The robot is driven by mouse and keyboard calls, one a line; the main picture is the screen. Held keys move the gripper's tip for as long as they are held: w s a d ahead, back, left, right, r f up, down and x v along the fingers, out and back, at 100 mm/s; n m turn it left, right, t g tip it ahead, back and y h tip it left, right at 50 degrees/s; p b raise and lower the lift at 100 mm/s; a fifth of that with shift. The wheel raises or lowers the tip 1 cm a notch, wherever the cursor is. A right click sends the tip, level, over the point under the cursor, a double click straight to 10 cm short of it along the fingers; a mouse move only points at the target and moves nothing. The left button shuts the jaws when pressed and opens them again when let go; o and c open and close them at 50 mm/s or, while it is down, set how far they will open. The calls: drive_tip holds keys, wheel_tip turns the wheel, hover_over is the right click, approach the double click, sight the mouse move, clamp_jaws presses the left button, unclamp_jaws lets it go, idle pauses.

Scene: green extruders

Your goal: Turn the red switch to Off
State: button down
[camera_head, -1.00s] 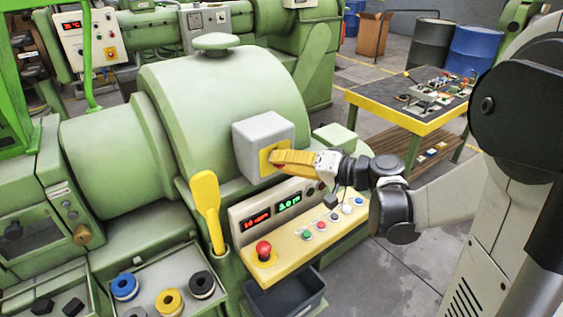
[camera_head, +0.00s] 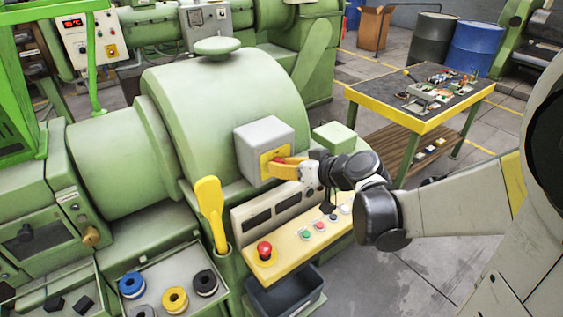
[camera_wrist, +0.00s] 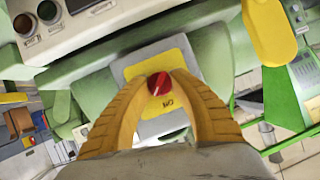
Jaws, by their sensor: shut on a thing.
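The red switch (camera_wrist: 159,83) is a round knob on a yellow plate (camera_wrist: 133,71). In the head view the plate (camera_head: 266,165) is on the front of a grey box (camera_head: 256,140) fixed to the green machine. My gripper (camera_wrist: 160,80) has yellow fingers, one on each side of the knob, shut on it. In the head view my gripper (camera_head: 282,162) reaches the plate from the right and hides part of the knob. An "ON" label shows beside the knob in the wrist view. The two displays (camera_head: 272,213) on the panel below are dark.
The panel below carries a red mushroom button (camera_head: 264,249) and several small buttons. A yellow-edged table (camera_head: 420,125) with parts stands behind my arm. Open floor lies to the lower right.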

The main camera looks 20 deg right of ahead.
drive_tip(key=n+h, duration=0.2)
drive_tip(key=n, duration=0.1)
drive_tip(key=shift+a+t+h, duration=0.15)
drive_tip(key=shift+t+h, duration=0.15)
drive_tip(key=shift+f+n+t+h+b, duration=0.1)
drive_tip(key=shift+n+t+h+b, duration=0.35)
drive_tip(key=shift+n+h, duration=0.8)
drive_tip(key=c, duration=1.1)
unclamp_jaws()
drive_tip(key=shift+v, duration=6)
